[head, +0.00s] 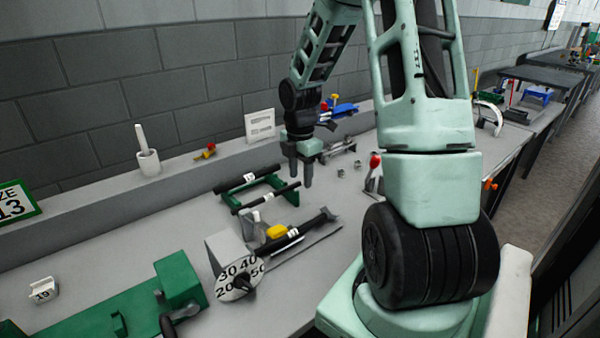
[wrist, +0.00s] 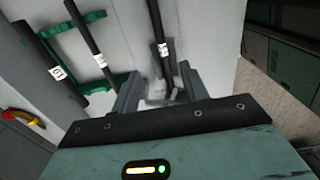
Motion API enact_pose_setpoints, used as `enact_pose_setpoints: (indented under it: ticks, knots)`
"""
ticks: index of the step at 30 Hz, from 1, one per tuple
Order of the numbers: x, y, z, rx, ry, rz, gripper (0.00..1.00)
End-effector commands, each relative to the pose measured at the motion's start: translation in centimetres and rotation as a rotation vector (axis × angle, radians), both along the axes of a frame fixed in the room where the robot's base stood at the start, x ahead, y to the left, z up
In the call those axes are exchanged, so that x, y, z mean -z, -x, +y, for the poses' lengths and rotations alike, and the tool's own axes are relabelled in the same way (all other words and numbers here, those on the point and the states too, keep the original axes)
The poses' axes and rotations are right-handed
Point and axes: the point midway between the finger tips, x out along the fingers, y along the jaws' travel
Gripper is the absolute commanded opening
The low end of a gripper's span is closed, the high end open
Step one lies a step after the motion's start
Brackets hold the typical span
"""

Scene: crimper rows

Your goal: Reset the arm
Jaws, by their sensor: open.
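My gripper (head: 299,170) hangs over the grey workbench (head: 330,215), with its fingers pointing down. The height of the fingertips above the bench is hard to tell.
A dial (head: 240,277) with numbers and a green machine (head: 120,305) stand at the front left. Small metal parts (head: 342,172) lie right of my gripper.

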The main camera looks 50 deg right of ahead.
Motion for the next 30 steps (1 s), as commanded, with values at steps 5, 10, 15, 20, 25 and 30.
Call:
enact_pose_setpoints:
  ticks: [5,10,15,20,25,30]
  knots:
    - [0.0,0.0,0.0,0.000,0.000,0.000,0.44]
    - [0.0,0.0,0.0,0.000,0.000,0.000,0.44]
    - [-0.9,-0.9,3.5,0.026,0.000,-0.005,0.44]
    - [-2.9,-1.5,12.6,0.123,-0.005,-0.011,0.44]
    - [-4.9,1.0,22.8,0.260,-0.016,-0.014,0.44]
    - [-6.3,6.1,31.0,0.400,-0.029,-0.010,0.44]
